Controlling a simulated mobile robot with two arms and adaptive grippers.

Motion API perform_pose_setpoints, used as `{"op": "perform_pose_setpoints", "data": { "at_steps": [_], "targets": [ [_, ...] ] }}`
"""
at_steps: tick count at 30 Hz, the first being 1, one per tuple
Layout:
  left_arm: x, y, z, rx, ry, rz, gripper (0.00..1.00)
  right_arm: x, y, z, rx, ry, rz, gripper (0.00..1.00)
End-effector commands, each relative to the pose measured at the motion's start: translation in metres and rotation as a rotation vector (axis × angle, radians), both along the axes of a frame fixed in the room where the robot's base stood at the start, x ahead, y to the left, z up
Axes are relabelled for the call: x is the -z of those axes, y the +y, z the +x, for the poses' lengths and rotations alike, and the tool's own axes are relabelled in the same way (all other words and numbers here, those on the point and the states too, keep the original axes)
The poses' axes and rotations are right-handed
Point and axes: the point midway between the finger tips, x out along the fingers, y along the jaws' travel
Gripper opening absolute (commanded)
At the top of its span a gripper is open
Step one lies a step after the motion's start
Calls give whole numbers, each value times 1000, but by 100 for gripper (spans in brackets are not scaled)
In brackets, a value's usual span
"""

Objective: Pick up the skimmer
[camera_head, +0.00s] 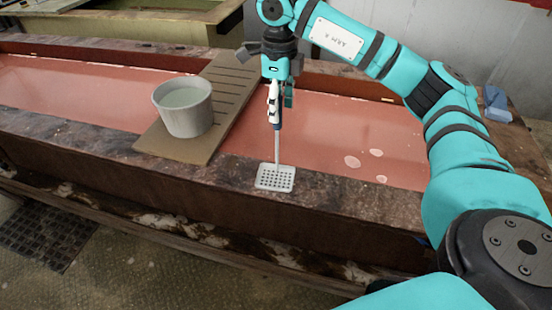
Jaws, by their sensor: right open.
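The skimmer (275,177) has a pale, square, perforated head resting on the near stone-like edge of the trough. My left gripper is not in view.
A long trough (75,85) holds reddish liquid with a few pale foam patches. A slatted wooden board (222,92) lies across it, with a grey bucket (172,122) on top, left of the skimmer. A blue item (496,104) lies at far right.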

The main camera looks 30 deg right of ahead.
Motion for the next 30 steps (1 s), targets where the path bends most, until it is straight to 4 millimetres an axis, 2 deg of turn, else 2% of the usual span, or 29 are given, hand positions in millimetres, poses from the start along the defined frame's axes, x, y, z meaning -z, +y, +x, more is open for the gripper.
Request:
{"op": "perform_pose_setpoints", "data": {
  "at_steps": [5, 9, 18, 27, 29, 30],
  "targets": [
    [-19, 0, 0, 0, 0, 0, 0, 23, 2, -1, -1, 7, -1, 49],
    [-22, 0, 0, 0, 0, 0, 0, 42, 2, 0, -1, 3, -1, 49],
    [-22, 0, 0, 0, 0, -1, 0, 48, 2, 1, -1, 1, -1, 47],
    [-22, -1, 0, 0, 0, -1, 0, 48, 2, 1, -1, 1, 0, 8],
    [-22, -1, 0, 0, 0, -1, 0, 48, 2, 1, -1, 1, -1, 0],
    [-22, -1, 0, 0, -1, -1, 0, 48, 2, 1, -1, 1, -1, 0]
  ]
}}
